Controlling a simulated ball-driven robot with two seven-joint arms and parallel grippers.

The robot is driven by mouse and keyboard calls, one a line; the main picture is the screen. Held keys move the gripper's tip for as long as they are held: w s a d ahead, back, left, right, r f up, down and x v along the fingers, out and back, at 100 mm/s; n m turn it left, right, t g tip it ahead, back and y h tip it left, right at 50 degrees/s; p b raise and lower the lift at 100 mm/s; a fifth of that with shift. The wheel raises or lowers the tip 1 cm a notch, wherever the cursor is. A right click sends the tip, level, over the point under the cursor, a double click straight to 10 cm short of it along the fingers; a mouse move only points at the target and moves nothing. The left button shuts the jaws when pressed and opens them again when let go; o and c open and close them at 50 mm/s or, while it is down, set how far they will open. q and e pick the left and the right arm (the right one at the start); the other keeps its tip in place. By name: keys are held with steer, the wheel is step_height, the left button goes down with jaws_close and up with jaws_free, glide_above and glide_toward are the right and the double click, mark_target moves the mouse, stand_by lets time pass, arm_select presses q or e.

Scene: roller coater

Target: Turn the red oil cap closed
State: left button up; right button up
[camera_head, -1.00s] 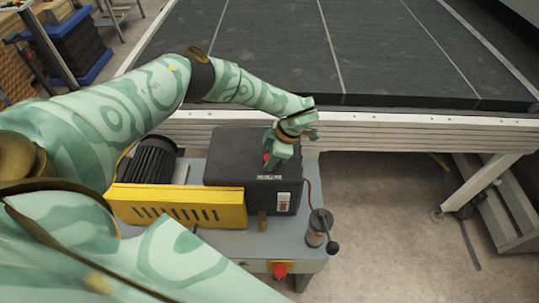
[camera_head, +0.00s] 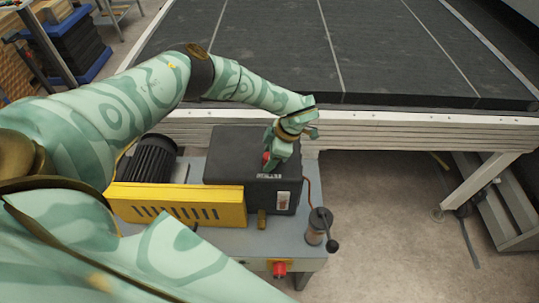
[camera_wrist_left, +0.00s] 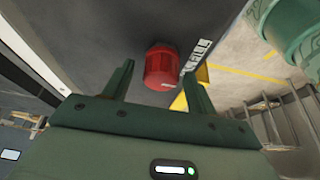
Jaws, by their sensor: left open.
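The red oil cap (camera_wrist_left: 161,67) sits on top of the dark grey machine box (camera_head: 228,155). In the head view only a bit of the cap (camera_head: 266,157) shows beside my left gripper (camera_head: 274,164). In the left wrist view the cap lies just beyond and between the two fingertips of that gripper (camera_wrist_left: 158,80). The fingers are open and apart, one on each side of the cap's near end. I cannot tell whether either finger touches it. My right gripper is not in view.
A yellow guard (camera_head: 180,205) and a dark motor (camera_head: 150,160) stand left of the box. A crank handle (camera_head: 320,225) and a red knob (camera_head: 280,268) are at the front right. A long table (camera_head: 350,125) runs behind. The floor at right is mostly clear.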

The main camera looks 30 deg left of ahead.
arm_select(q)
steer(key=v, duration=1.6)
steer(key=shift+w, duration=0.1)
